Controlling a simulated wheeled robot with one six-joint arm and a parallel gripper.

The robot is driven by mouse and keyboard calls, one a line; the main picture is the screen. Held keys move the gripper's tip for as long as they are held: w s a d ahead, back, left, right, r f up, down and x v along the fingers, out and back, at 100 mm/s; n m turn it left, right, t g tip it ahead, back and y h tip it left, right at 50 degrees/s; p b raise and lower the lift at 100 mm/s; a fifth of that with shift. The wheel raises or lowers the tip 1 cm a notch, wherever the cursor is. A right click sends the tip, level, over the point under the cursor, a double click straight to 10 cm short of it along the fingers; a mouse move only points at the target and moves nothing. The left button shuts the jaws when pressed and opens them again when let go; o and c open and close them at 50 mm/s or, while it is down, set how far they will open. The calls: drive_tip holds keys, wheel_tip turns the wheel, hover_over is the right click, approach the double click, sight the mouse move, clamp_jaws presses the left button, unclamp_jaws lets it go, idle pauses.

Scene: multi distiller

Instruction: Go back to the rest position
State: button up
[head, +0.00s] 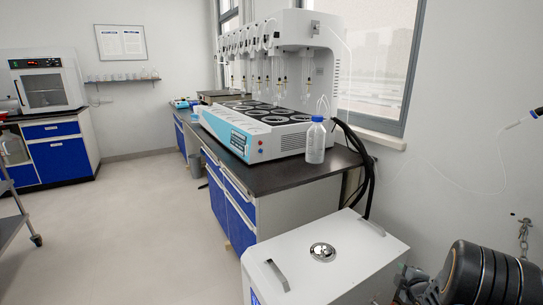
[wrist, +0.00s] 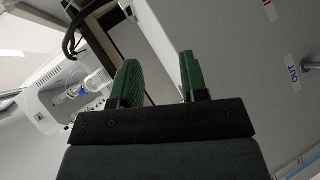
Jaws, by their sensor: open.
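My gripper (wrist: 158,72) shows in the wrist view with its two green fingers apart and nothing between them. It is not clearly seen in the head view. The white and light-blue multi distiller (head: 240,135) stands on the dark bench top (head: 262,182) in the head view, with glass pieces hanging along its upper part. A clear bottle with a blue cap (head: 316,142) stands upright at the near right corner of the bench, beside the distiller. In the wrist view a white machine (wrist: 38,80) appears tilted at the left, clear of the fingers.
A white cabinet (head: 370,250) with metal handles stands in front of the bench. Black hoses (head: 366,165) hang at the bench's right end. A white oven (head: 46,85) sits on a blue-drawered counter at the far left.

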drive_tip(key=s+a+r+m+g+p, duration=0.2)
drive_tip(key=a+r+m+p, duration=0.15)
drive_tip(key=r, duration=0.55)
drive_tip(key=s+a+r+m+g+h+p, duration=0.1)
drive_tip(key=s+a+r+m+p, duration=0.1)
drive_tip(key=a+r+p, duration=0.5)
drive_tip(key=s+a+r+m+g+p, duration=0.2)
drive_tip(key=a+r+m, duration=0.1)
drive_tip(key=r, duration=0.8)
drive_tip(key=s+a+r+m+g+y+p, duration=0.3)
drive_tip(key=s+a+r+m+g+p, duration=0.1)
drive_tip(key=s+a+r+p, duration=0.6)
drive_tip(key=s+a+r+m, duration=0.1)
drive_tip(key=s+a+r, duration=0.1)
drive_tip(key=s+a, duration=0.2)
drive_tip(key=shift+s+r, duration=0.3)
drive_tip(key=shift+s, duration=0.75)
drive_tip(key=shift+d+m, duration=0.1)
drive_tip(key=shift+m, duration=0.15)
